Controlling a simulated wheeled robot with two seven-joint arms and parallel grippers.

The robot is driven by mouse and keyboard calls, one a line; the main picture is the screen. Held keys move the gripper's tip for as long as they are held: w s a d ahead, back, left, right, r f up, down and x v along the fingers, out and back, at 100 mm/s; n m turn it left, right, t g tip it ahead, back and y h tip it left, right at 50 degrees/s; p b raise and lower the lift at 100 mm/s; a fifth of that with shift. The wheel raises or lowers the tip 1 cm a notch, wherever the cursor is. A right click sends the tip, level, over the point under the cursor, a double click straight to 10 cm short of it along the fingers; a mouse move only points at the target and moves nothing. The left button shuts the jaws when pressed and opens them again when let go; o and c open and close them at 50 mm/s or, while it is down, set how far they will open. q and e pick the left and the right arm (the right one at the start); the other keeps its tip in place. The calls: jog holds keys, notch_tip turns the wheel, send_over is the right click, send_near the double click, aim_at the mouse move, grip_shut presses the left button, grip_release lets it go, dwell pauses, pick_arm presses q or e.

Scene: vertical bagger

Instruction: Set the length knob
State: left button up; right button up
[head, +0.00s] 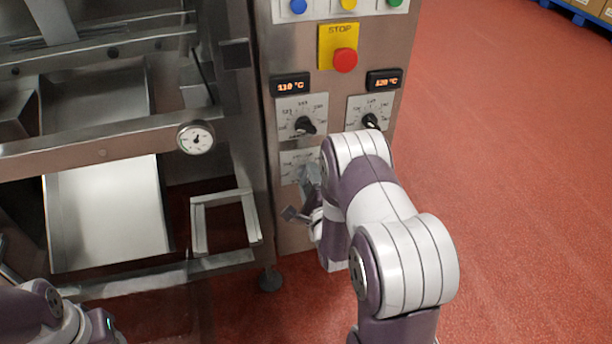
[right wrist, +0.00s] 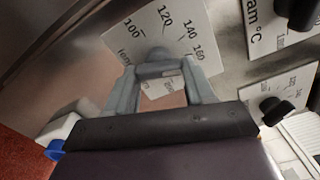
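The length dial (head: 291,160) is the lowest plate on the machine's control column in the head view, partly covered by my right gripper (head: 307,180). In the right wrist view the dial plate (right wrist: 186,28) shows marks 100, 120, 140 and 160. My right gripper (right wrist: 160,66) reaches to the dial's middle, its grey fingers closing in toward each other at the front. A small grey rounded shape shows just beyond the fingertips. My left gripper is out of view.
Two temperature knobs, the left one (head: 305,125) and the right one (head: 370,121), sit above under lit displays. A red stop button (head: 345,60) is higher up. A round gauge (head: 196,138) and metal frames are at left.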

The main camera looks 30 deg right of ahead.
jog(key=o, duration=0.6)
jog(key=p+v, duration=0.1)
jog(key=v, duration=0.4)
